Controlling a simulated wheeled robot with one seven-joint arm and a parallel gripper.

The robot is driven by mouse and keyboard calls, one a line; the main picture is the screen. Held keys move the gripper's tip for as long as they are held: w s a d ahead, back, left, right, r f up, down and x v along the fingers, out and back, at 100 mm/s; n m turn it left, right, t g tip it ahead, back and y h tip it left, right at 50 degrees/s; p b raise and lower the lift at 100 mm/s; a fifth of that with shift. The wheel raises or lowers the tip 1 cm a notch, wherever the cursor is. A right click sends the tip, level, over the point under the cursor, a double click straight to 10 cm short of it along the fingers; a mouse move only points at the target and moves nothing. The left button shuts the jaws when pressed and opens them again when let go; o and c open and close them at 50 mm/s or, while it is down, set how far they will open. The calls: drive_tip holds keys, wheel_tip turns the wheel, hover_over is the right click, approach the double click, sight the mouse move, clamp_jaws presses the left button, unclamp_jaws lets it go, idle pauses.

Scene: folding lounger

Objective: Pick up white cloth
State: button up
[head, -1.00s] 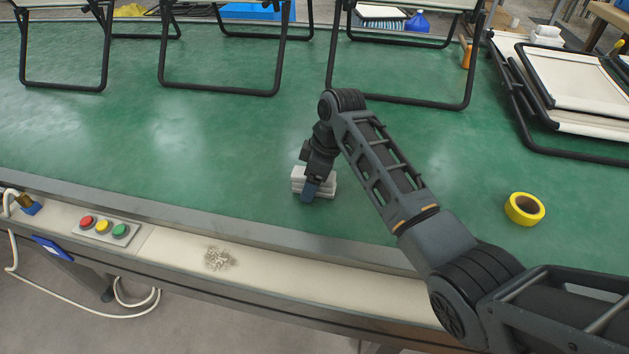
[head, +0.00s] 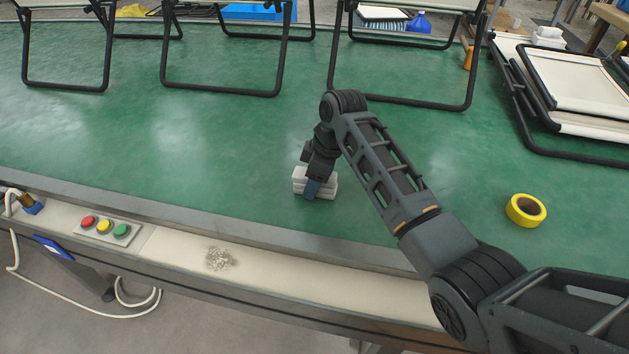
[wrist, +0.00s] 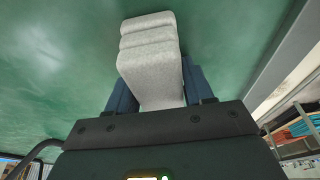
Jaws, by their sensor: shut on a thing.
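The white cloth (head: 328,186) is a folded, layered stack on the green table near its front edge.
The green table (head: 180,150) is clear around the cloth. A yellow tape roll (head: 526,210) lies to the right. Black lounger frames (head: 222,92) stand at the back, and a folded lounger (head: 580,85) lies at the back right. Coloured buttons (head: 104,226) sit on the front ledge.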

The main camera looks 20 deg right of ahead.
drive_tip(key=shift+r, duration=0.7)
wheel_tip(320, 180, up, 3)
drive_tip(key=shift+w+r, duration=0.1)
drive_tip(key=s+d+r, duration=0.6)
drive_tip(key=d, duration=0.4)
drive_tip(key=shift+r, duration=0.35)
drive_tip(key=shift+s, duration=0.1)
drive_tip(key=o, duration=0.5)
drive_tip(key=c, duration=0.3)
drive_tip(key=shift+c, duration=0.2)
